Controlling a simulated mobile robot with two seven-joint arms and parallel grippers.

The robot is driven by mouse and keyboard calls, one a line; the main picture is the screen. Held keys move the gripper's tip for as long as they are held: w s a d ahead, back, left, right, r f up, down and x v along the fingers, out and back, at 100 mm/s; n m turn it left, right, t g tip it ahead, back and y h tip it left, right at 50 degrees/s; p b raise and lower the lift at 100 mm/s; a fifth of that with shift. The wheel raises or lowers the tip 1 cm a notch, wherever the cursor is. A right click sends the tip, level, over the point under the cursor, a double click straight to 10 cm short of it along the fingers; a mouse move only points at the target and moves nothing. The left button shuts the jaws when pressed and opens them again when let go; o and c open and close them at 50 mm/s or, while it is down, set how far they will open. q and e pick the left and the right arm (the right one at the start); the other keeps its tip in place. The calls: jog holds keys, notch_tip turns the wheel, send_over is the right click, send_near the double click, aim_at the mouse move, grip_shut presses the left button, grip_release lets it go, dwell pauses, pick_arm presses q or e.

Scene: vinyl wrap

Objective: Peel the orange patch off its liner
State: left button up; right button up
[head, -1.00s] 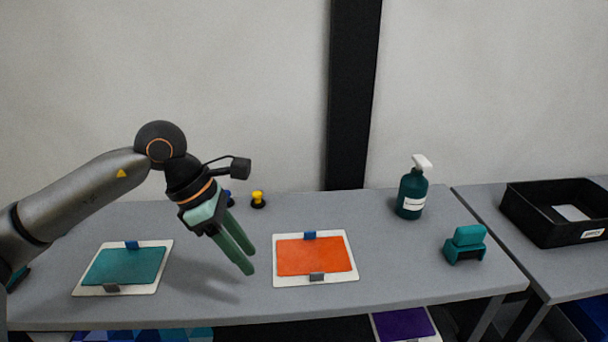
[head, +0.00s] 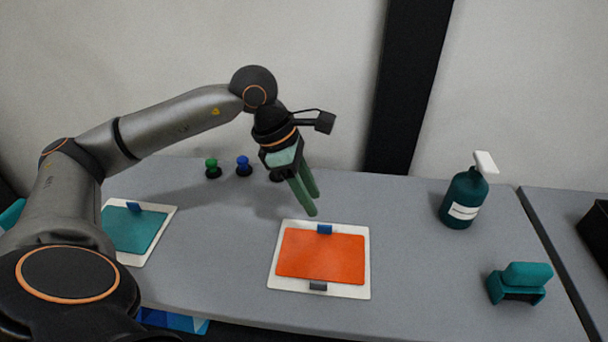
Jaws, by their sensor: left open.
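The orange patch (head: 321,255) lies flat on its white liner (head: 361,289) near the middle of the table. A blue tab (head: 324,230) sits at the patch's far edge and a grey tab (head: 318,286) at its near edge. My left gripper (head: 313,205) is open and empty, its green fingers pointing down above the table, just beyond the far edge of the liner near the blue tab. It appears apart from the patch. My right gripper is not in view.
A teal patch (head: 135,229) on its own liner lies at the left, partly hidden by my left arm. Green (head: 212,168) and blue (head: 243,166) knobs stand at the back. A pump bottle (head: 464,198) and a teal holder (head: 520,283) stand at the right.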

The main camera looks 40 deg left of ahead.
aim_at(326, 226)
pick_arm(q)
jog(key=x, duration=0.8)
grip_shut()
dwell(0.5)
